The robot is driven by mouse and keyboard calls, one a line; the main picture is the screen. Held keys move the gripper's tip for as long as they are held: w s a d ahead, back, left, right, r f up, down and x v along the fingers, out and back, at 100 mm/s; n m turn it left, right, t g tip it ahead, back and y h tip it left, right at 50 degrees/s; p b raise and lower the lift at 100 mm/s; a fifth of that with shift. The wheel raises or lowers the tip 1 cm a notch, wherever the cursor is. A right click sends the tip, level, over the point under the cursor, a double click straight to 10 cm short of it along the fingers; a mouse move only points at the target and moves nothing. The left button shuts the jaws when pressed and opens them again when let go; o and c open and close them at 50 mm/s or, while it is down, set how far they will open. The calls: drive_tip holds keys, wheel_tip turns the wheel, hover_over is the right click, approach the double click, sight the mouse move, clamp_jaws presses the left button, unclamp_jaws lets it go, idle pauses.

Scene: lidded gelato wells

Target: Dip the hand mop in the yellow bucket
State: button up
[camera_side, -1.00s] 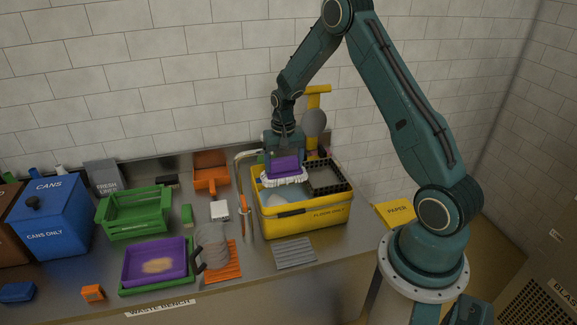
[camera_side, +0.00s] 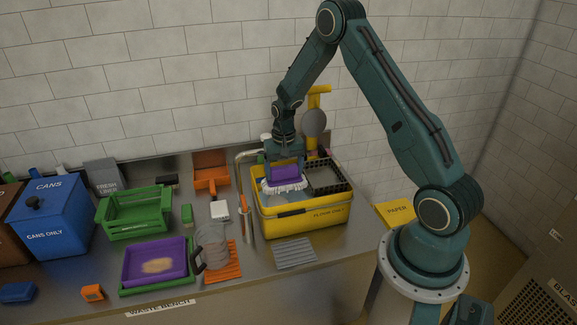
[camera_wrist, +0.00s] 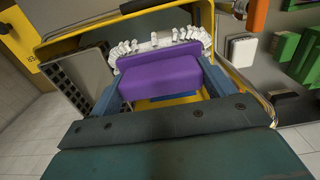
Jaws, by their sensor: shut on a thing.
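The hand mop (camera_side: 285,175) has a purple block handle and a white fringed head. My gripper (camera_side: 284,164) is shut on its purple handle, which also shows between the blue-grey fingers in the wrist view (camera_wrist: 160,75). The yellow bucket (camera_side: 310,218) stands on the bench, marked with a floor label. The mop is over the left part of the bucket's opening, its white fringe at about rim height. A dark wringer grid (camera_side: 330,178) fills the bucket's right part. I cannot tell whether the fringe touches water; the mop hides the inside below it.
A tap pipe (camera_side: 240,170) and an orange-handled tool stand just left of the bucket. A clear jug (camera_side: 212,245), a purple tray (camera_side: 155,262), a green crate (camera_side: 135,212) and a blue cans bin (camera_side: 50,225) lie farther left. A yellow upright handle rises behind the bucket.

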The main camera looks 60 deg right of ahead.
drive_tip(key=shift+f, duration=7.35)
drive_tip(key=shift+r, duration=9.1)
